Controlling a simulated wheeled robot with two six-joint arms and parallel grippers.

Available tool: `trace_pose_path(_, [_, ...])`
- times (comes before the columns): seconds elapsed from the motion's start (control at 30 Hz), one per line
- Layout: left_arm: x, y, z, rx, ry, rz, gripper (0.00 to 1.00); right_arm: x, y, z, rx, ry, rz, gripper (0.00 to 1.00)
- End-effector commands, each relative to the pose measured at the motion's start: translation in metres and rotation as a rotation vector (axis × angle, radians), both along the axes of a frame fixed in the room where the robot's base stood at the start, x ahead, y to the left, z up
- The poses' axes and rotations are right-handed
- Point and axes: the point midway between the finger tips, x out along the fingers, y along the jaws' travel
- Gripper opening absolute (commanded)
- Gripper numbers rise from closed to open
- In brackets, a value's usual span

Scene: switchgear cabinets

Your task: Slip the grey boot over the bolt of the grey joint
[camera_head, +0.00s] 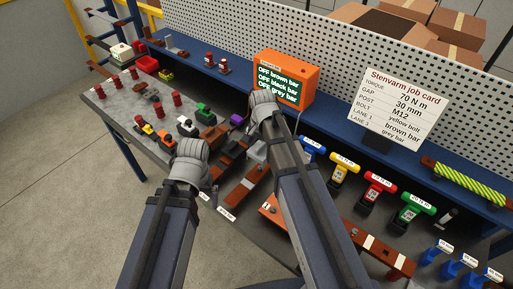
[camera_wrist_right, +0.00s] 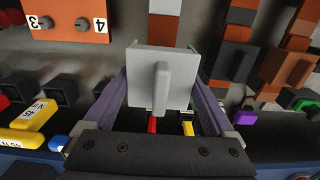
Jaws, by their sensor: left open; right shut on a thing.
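The grey boot (camera_wrist_right: 175,88), a square block with a raised rib, is between the fingers of my right gripper (camera_wrist_right: 160,66) in the right wrist view. The gripper is shut on it. A grey bar (camera_wrist_right: 165,8), part of the grey joint, shows just beyond the boot; the joint's bolt is hidden. I cannot tell whether the boot touches the joint. In the head view the grey joint (camera_head: 257,151) is partly covered by my right arm. My left gripper (camera_head: 207,189) is over the bench front, its jaws mostly hidden and apart from the joint.
Brown (camera_wrist_right: 290,65) and black (camera_wrist_right: 232,55) joints stand beside the grey one. A purple boot (camera_wrist_right: 243,117) and green boot (camera_wrist_right: 306,105) lie nearby. An orange display (camera_head: 285,75) and job card (camera_head: 398,105) stand behind. Coloured T-handled tools (camera_head: 380,184) line the right.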

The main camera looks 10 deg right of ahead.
Motion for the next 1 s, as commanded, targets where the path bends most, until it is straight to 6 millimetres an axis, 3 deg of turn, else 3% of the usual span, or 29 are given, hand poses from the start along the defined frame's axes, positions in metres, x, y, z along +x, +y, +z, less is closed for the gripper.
trace_pose_path(0.27, [0.0,0.0,-0.004,0.0,0.0,-0.001,1.0,0.0,0.0,-0.004,0.0,0.0,0.0,0.35])
trace_pose_path(0.8, [0.0,0.0,-0.042,0.001,0.0,-0.006,1.0,0.0,0.0,-0.042,0.0,0.0,0.0,0.35])
trace_pose_path(1.0, [0.0,0.0,-0.046,0.001,0.0,-0.006,1.0,0.0,0.0,-0.046,0.0,0.0,0.0,0.35])
